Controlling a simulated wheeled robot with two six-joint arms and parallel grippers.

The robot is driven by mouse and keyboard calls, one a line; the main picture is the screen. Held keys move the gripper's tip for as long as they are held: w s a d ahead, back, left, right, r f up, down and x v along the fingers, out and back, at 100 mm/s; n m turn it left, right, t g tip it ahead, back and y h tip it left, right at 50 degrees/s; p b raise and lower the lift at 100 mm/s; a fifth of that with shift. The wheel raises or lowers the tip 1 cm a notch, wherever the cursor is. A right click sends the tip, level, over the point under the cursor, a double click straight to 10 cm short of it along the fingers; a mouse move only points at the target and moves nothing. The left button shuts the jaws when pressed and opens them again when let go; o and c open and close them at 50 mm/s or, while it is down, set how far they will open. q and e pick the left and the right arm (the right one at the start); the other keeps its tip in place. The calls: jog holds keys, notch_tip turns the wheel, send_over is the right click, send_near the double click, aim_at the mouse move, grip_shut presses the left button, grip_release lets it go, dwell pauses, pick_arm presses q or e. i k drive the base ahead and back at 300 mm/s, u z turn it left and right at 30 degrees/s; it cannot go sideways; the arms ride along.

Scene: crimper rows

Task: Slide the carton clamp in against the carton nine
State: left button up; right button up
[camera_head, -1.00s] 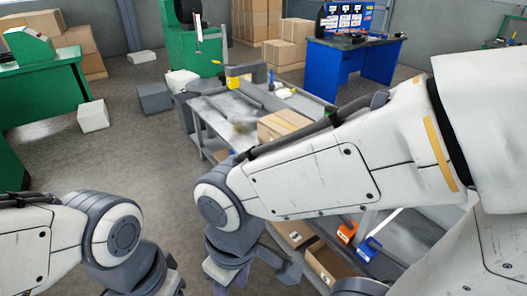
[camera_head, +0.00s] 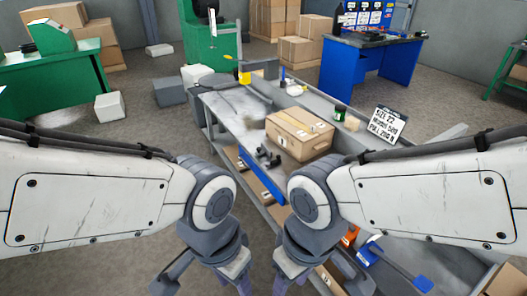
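A brown taped carton (camera_head: 300,135) sits on the grey workbench (camera_head: 222,118), near its right side. A small dark grey piece (camera_head: 268,157), which looks like the carton clamp, lies on the bench at the carton's near left corner; I cannot tell if they touch. My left gripper (camera_head: 210,272) and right gripper (camera_head: 315,272) hang side by side at the bottom of the view, in front of the bench and well short of the carton. Their fingertips are cut off or hidden, so their opening does not show.
A sign (camera_head: 388,125) and a dark jar (camera_head: 340,113) stand right of the carton. A yellow object (camera_head: 244,78) is at the bench's far end. A blue-handled tool (camera_head: 368,253) lies at lower right. Boxes show on the shelf below. The bench's left part is mostly clear.

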aim_at(266, 150)
jog(key=k, duration=0.6)
jog(key=u, duration=0.65)
jog(key=i, duration=1.35)
jog(key=z, duration=0.8)
jog(key=i, duration=0.6)
jog(key=z, duration=0.55)
